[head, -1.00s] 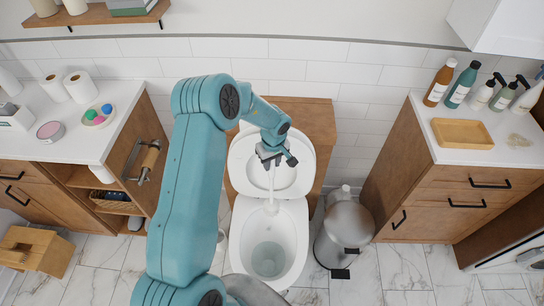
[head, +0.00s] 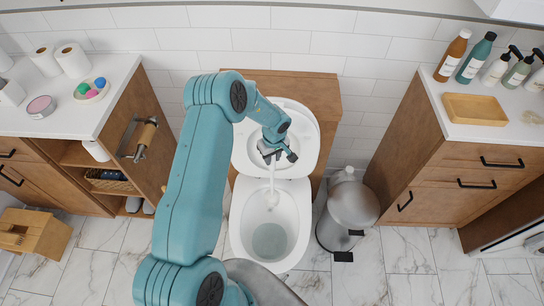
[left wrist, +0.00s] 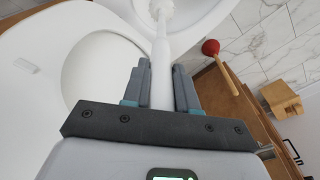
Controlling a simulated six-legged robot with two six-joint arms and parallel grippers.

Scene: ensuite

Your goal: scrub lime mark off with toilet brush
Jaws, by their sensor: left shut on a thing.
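My left gripper (head: 275,156) is shut on the white toilet brush (head: 271,180), which hangs down from it in front of the raised lid (head: 244,150). The brush's lower end is over the rear part of the open toilet bowl (head: 247,217); I cannot tell whether it touches the bowl. In the left wrist view the brush handle (left wrist: 161,68) runs between the two fingers of the gripper (left wrist: 162,85). No lime mark can be made out clearly in the bowl. My right gripper is not in view.
A grey pedal bin (head: 350,205) stands close right of the toilet. A wooden cabinet (head: 430,150) is at right, another counter (head: 60,125) at left. A red plunger (left wrist: 211,48) and wooden stool (left wrist: 281,98) show in the left wrist view. Floor is clear at lower right.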

